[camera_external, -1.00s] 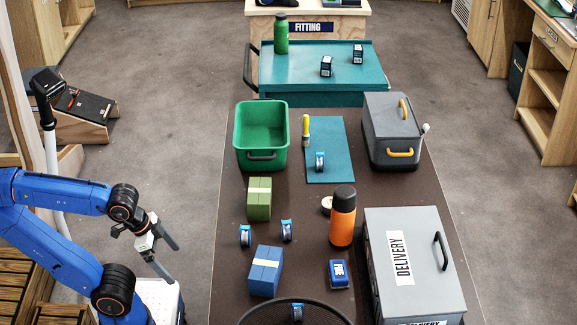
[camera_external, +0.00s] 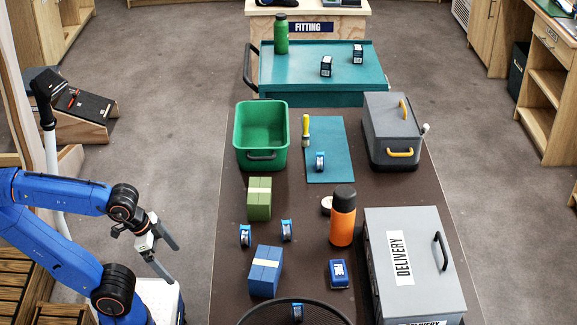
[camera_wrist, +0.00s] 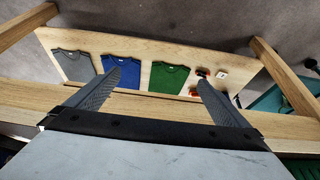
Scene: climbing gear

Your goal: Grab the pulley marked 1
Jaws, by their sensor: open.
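Several small blue-and-silver pulleys show in the external view. Two stand on the brown table left of centre, a left one (camera_external: 245,235) and a right one (camera_external: 287,231). A third pulley (camera_external: 320,161) is on the teal mat (camera_external: 340,140). A fourth (camera_external: 297,312) is at the near edge, within a dark round rim (camera_external: 335,309). Their numbers are too small to read, so I cannot tell which is marked 1. My gripper (camera_external: 174,265) is open and empty, left of the table and apart from every pulley. In the wrist view its fingers (camera_wrist: 160,77) are spread, with no pulley visible.
Around the table pulleys are a green block (camera_external: 258,206), a blue block (camera_external: 265,279), an orange bottle (camera_external: 342,225) and a grey delivery box (camera_external: 415,285). A green bin (camera_external: 260,112) stands behind. The wrist view shows a wooden board with shirts (camera_wrist: 130,47).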

